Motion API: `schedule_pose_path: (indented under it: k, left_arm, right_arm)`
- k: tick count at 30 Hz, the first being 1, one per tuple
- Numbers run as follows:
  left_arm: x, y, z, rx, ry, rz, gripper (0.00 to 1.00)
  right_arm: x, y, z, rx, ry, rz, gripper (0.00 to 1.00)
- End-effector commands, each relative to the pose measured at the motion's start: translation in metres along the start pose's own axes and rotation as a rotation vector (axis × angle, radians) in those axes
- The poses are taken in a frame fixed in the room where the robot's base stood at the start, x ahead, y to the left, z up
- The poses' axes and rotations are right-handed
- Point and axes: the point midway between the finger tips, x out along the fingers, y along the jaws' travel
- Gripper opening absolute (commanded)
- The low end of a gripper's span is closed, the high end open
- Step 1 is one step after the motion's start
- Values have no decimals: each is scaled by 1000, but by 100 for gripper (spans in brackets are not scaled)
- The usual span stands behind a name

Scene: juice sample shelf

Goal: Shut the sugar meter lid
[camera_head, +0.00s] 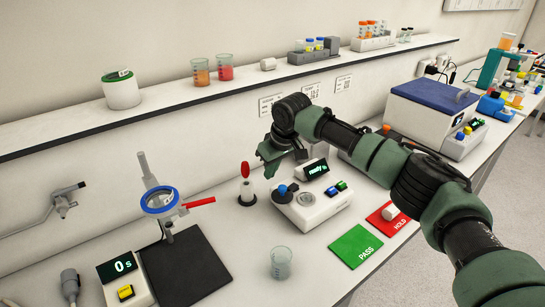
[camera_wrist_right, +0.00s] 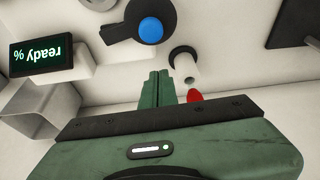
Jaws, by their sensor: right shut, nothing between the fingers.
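The sugar meter (camera_head: 322,207) is a white box on the bench with a lit "ready %" display (camera_head: 312,170). The display also shows upside down in the wrist view (camera_wrist_right: 42,55). Its black lid with a blue knob (camera_head: 282,189) sits at the left side of the meter, off the round silver well (camera_head: 306,199), which shows uncovered. The wrist view shows the blue knob (camera_wrist_right: 150,30) beyond my fingertips. My right gripper (camera_head: 266,158) is shut and empty, above and behind the lid, apart from it. My left gripper is out of view.
A red-topped white holder (camera_head: 246,190) stands just left of the meter, close to my right gripper. A glass beaker (camera_head: 281,262), a green PASS mat (camera_head: 357,246) and a red HOLD mat (camera_head: 384,223) lie in front. A blue-lidded machine (camera_head: 433,110) stands at right.

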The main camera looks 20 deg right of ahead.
Motion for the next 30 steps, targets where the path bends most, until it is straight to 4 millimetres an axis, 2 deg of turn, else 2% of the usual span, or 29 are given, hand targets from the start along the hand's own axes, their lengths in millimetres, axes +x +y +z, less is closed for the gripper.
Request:
schedule_pose_path:
  k: [1, 10, 23, 30]
  left_arm:
    - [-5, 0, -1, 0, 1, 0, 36]
    - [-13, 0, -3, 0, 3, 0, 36]
    - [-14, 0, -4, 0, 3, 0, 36]
    - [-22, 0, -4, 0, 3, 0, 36]
  right_arm:
    - [-5, 3, 5, 0, 1, 3, 0]
    - [-8, 1, 29, 0, 1, 2, 0]
    - [-8, 1, 33, 1, 1, 1, 0]
    - [-11, 6, 38, -22, -1, -8, 0]
